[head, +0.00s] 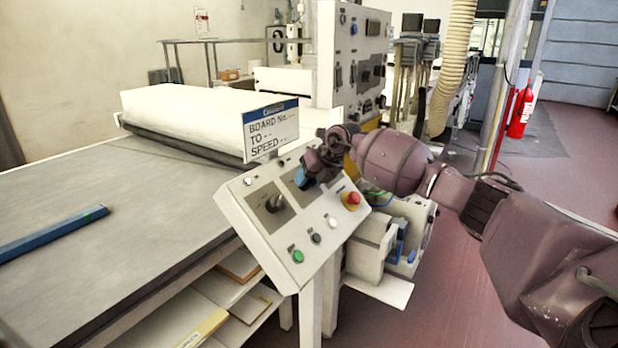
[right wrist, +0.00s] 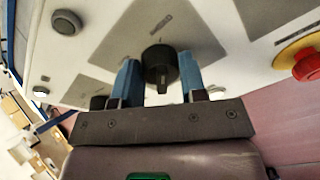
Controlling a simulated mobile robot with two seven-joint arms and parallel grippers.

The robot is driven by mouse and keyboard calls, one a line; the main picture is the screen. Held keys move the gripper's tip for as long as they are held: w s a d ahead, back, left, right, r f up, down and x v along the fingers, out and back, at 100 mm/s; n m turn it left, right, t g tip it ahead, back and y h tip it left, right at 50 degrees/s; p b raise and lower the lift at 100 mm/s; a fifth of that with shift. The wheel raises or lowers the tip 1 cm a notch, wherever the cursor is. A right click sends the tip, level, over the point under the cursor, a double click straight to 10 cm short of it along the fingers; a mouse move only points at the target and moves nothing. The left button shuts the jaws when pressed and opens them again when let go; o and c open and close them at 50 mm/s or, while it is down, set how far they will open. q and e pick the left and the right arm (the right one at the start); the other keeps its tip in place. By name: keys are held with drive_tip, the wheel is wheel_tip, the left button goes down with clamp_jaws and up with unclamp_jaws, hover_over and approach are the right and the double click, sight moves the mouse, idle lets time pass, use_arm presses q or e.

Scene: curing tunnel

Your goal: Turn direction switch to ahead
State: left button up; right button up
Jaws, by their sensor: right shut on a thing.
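A black rotary switch (right wrist: 159,66) sits on a grey plate of the sloping control panel (head: 252,205); its label is too small to read, so I cannot confirm it is the direction switch. In the right wrist view its grip bar runs roughly up and down the picture. My right gripper (head: 303,178) is shut on this switch, with its blue fingers (right wrist: 158,80) on either side of the knob. In the head view the gripper hides that switch. A second black knob (head: 275,203) is on the panel's left plate. My left gripper is not in view.
A red emergency stop (head: 351,198) on a yellow base is right of the gripper. Green (head: 298,256), black (head: 316,238) and white (head: 332,221) buttons line the panel's lower edge. A display sign (head: 271,131) stands behind. A conveyor table (head: 120,195) lies to the left.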

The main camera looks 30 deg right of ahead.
idle(0.5)
drive_tip(key=o, duration=0.9)
drive_tip(key=v, duration=1)
drive_tip(key=shift+s+d+r, duration=0.1)
drive_tip(key=shift+s+r, duration=0.1)
drive_tip(key=shift+r, duration=0.15)
